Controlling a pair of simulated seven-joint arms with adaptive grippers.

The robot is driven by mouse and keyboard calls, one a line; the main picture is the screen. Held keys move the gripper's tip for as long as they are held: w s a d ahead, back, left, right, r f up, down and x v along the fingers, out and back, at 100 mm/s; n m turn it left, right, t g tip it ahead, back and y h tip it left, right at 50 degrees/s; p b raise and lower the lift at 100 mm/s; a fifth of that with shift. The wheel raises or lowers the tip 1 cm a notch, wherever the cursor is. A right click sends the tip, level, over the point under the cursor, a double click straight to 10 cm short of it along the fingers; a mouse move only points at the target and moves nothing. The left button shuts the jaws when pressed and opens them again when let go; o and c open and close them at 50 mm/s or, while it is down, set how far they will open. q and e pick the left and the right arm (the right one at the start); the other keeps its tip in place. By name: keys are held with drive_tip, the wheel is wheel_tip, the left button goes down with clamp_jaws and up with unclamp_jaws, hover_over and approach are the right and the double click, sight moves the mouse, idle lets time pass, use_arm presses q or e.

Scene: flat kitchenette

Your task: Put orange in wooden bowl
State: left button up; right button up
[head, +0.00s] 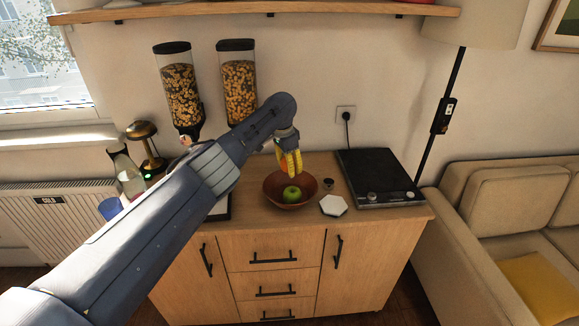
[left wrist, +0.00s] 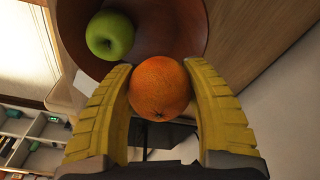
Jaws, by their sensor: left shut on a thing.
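The wooden bowl (head: 273,196) stands on the counter and holds a green apple (head: 292,194). In the left wrist view the bowl (left wrist: 181,24) and the apple (left wrist: 110,36) show at the top. My left gripper (head: 291,165) is over the back of the bowl, fingers pointing down. In the left wrist view its yellow fingers (left wrist: 163,100) are on either side of the orange (left wrist: 160,88) and hold it. In the head view the fingers mostly hide the orange. The right gripper is in neither view.
A black hotplate (head: 378,176) lies to the right of the bowl, with a white hexagonal coaster (head: 333,206) and a small dark cup (head: 328,183) between them. Two cereal dispensers (head: 239,84) hang behind my arm. A lamp (head: 146,143) and a glass carafe (head: 127,175) stand at the left.

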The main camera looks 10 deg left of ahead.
use_arm(q)
drive_tip(key=shift+f, duration=0.1)
drive_tip(key=shift+f, duration=1.55)
drive_tip(key=shift+f, duration=0.25)
idle(0.4)
drive_tip(key=o, duration=1.4)
